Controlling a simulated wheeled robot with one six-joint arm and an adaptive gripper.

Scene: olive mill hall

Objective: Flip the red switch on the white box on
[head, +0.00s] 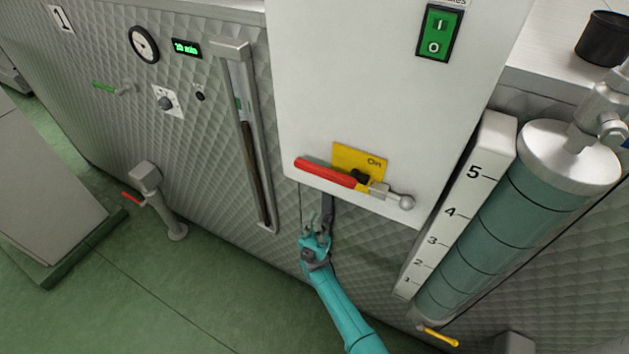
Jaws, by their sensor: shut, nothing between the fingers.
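The white box (370,95) hangs on the quilted metal wall. Low on its front is the red switch (325,172), a lever handle. It lies nearly level, tilted slightly down to the right, from a dark pivot to the left. A yellow plate (350,155) behind it reads "On" at its right end. A metal rod with a round knob (406,202) sticks out to the right of the pivot. My gripper (313,218) is shut and empty, below the box's lower edge and the red lever, apparently apart from the lever.
A green rocker switch (439,33) marked I and 0 sits higher on the box. A scaled strip (455,205) and a teal cylinder (490,210) stand right of it. A vertical sight gauge (248,140) is left. Green floor (130,270) is open at lower left.

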